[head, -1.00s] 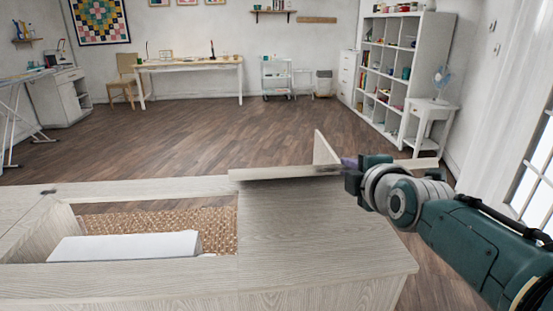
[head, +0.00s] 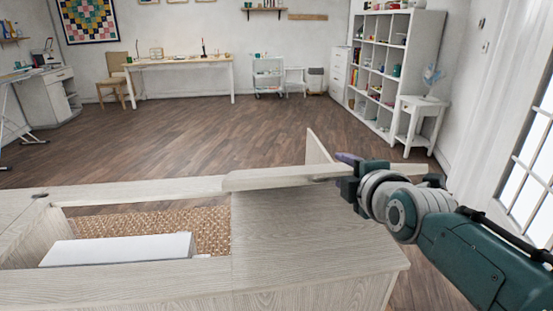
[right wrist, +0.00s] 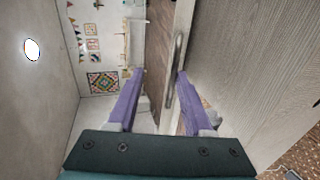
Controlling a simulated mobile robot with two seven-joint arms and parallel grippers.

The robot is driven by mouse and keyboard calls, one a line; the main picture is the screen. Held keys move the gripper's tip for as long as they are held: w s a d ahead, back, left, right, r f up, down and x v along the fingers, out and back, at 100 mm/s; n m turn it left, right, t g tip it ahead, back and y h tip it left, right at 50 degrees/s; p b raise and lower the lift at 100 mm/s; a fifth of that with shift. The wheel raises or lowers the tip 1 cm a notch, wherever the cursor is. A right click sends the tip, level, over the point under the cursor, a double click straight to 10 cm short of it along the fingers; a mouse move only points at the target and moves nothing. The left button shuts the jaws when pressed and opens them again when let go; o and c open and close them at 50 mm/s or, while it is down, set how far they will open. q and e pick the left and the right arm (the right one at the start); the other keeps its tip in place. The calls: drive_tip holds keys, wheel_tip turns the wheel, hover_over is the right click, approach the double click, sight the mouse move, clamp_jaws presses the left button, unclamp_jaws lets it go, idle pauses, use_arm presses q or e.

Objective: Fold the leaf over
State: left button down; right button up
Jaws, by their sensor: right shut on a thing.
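The pale wood leaf (head: 275,179) shows in the head view as a narrow, nearly edge-on slab above the back of the cabinet's solid top (head: 315,235). It is raised, not lying flat on the top. My right gripper (head: 348,172) is at the leaf's right end, shut on it. In the right wrist view the leaf's broad face (right wrist: 235,65) fills the right side, and a metal bar (right wrist: 174,75) runs along its edge between the purple fingers. The fingers' exact contact is hard to see. My left gripper is not in view.
The cabinet's open well (head: 60,222), left of the solid top, holds a white block (head: 120,248) and shows woven matting (head: 210,225). A thin wooden panel (head: 318,147) stands up behind the leaf. The floor (head: 190,150) beyond is clear. Shelves (head: 395,70) stand far right.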

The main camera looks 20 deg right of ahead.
drive_tip(key=p+v, duration=0.1)
drive_tip(key=v, duration=0.7)
drive_tip(key=shift+p, duration=0.4)
